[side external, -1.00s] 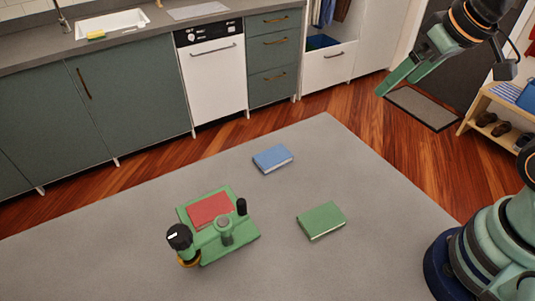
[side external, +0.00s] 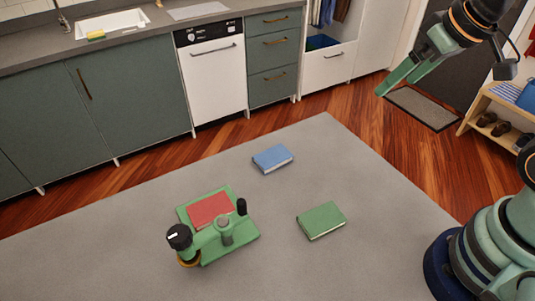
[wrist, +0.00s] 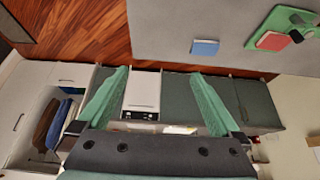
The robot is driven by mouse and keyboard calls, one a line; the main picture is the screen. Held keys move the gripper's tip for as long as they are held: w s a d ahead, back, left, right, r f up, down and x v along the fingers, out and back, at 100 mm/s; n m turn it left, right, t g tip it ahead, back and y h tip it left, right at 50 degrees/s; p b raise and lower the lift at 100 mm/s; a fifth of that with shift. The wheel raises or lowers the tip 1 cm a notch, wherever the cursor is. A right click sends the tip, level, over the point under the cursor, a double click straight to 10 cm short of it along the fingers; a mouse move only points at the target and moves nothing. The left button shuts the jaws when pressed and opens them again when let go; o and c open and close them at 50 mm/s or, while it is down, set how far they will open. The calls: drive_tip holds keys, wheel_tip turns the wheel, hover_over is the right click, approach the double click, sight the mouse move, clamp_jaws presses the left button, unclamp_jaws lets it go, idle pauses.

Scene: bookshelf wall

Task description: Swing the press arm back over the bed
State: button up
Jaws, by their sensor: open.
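The press stands on the grey table in the side view. Its green bed (side external: 246,235) carries a red book (side external: 210,209). The green press arm (side external: 207,236) runs along the bed's near side, with a round black head (side external: 179,237) at its left end and a grey hub (side external: 224,224) near its middle. A black upright handle (side external: 241,206) stands at the right. The press also shows in the wrist view (wrist: 272,24), partly cut off. My gripper (side external: 396,86) is open and empty, high at the upper right, far from the press. Its fingers (wrist: 160,74) also show apart in the wrist view.
A blue book (side external: 272,158) lies behind and right of the press. A green book (side external: 321,221) lies to its right. The table (side external: 350,170) is otherwise bare. Kitchen cabinets line the back, and a low shoe shelf (side external: 497,115) stands at right.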

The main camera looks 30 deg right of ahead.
drive_tip(key=shift+w+a, duration=0.1)
drive_tip(key=c, duration=0.7)
drive_tip(key=w+a+n, duration=0.1)
drive_tip(key=a, duration=0.1)
drive_tip(key=w+a+n+g, duration=0.1)
drive_tip(key=a, duration=0.2)
drive_tip(key=w+a+r+n+g+y, duration=0.1)
drive_tip(key=a, duration=0.2)
drive_tip(key=shift+w+a+r, duration=0.1)
drive_tip(key=shift+w, duration=0.15)
drive_tip(key=shift+c, duration=0.3)
drive_tip(key=n+g+h, duration=0.1)
drive_tip(key=n+g, duration=0.3)
drive_tip(key=n, duration=0.3)
hover_over(241, 201)
wheel_tip(241, 201, down, 6)
wheel_tip(241, 201, down, 12)
drive_tip(key=shift+r, duration=0.2)
clamp_jaws()
